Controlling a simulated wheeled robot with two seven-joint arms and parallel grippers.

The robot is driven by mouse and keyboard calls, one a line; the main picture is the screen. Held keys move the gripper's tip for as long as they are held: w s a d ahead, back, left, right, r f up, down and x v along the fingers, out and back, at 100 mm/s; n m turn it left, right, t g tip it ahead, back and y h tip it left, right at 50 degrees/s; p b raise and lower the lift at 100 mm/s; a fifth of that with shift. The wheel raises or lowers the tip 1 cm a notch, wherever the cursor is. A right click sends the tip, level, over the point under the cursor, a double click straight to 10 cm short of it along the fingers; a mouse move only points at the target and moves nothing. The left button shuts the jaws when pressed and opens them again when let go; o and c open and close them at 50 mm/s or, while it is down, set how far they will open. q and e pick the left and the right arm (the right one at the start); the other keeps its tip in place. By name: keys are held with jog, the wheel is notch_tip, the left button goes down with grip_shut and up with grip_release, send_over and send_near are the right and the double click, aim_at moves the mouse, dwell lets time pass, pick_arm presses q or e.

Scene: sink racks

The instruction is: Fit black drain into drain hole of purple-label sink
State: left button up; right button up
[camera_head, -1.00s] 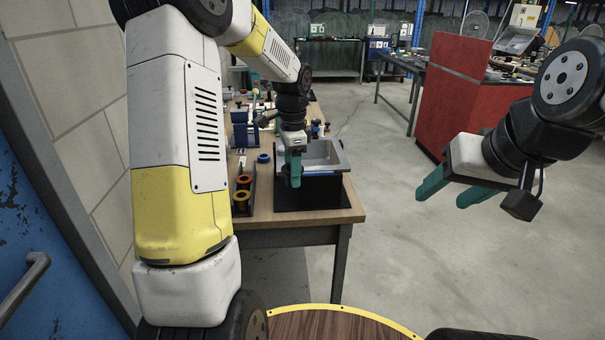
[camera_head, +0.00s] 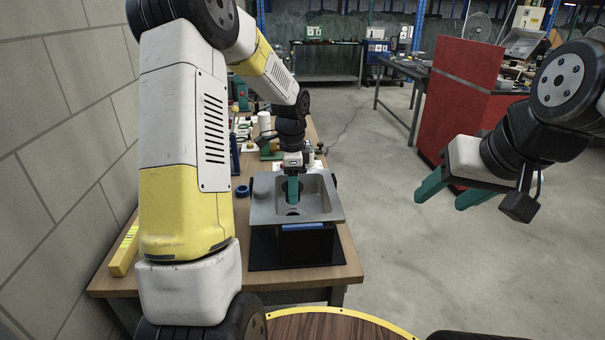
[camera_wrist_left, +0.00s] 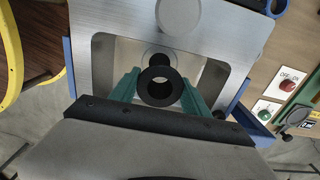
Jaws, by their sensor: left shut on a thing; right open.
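The grey metal sink (camera_head: 325,206) stands on a dark base at the table's near end. A blue strip (camera_head: 303,227) shows on its front; I cannot make out a purple label. My left gripper (camera_head: 293,190) points down over the basin. In the left wrist view, its green fingers (camera_wrist_left: 160,92) are shut on the black drain (camera_wrist_left: 147,91), a ring with an open centre. The drain is above the basin; the drain hole is largely hidden behind it, and I cannot tell their exact alignment. My right gripper (camera_head: 447,192) is open and empty, away to the right.
The wooden table (camera_head: 345,258) carries a blue ring (camera_head: 242,191) left of the sink and several items behind it. A yellow bar (camera_head: 125,250) lies at its left edge. A red cabinet (camera_head: 460,90) stands at right, with clear floor between.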

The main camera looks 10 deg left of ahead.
pick_arm(q)
jog(key=shift+f, duration=2.05)
jog(key=shift+s+f, duration=0.1)
jog(key=shift+f, duration=1.5)
jog(key=o, duration=1.6)
notch_tip(320, 180, up, 8)
